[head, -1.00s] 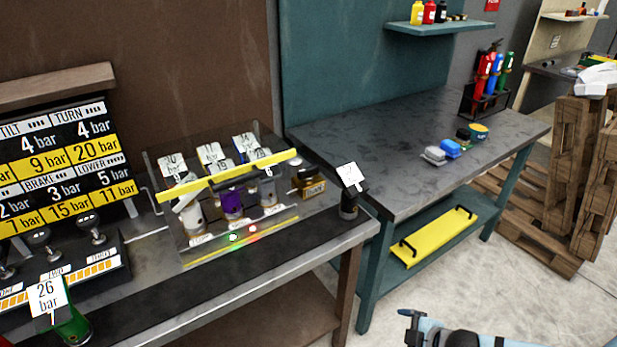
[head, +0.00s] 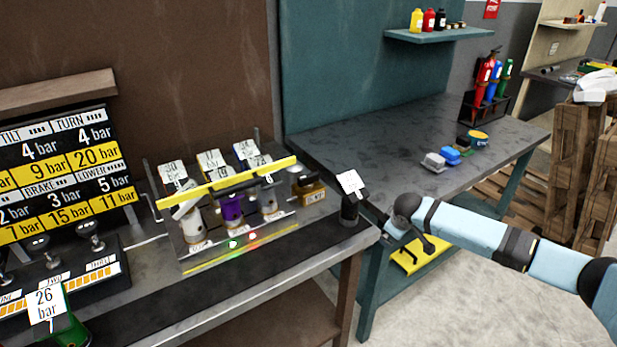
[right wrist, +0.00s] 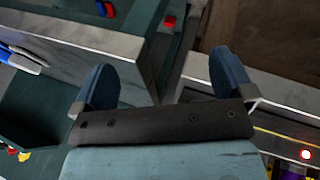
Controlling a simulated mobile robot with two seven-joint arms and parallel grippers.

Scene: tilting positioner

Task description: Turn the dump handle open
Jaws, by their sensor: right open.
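The dump valve (head: 309,194) is a small brass-coloured block with a label and a dark handle on top. It stands at the right end of the clear-fronted valve panel (head: 190,255) on the brown bench. My right gripper (head: 378,226) is beside the bench's right end, to the right of the valve and apart from it. In the right wrist view its two blue fingers stand wide apart with nothing between them (right wrist: 162,82). The exact angle of the dump handle is too small to tell. My left gripper is not in view.
A black cylinder with a white tag (head: 349,207) stands between the dump valve and my right gripper. A yellow bar (head: 230,181) crosses the panel above several canisters. A green and a red light (head: 252,237) glow on it. A grey-topped table (head: 380,160) stands behind.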

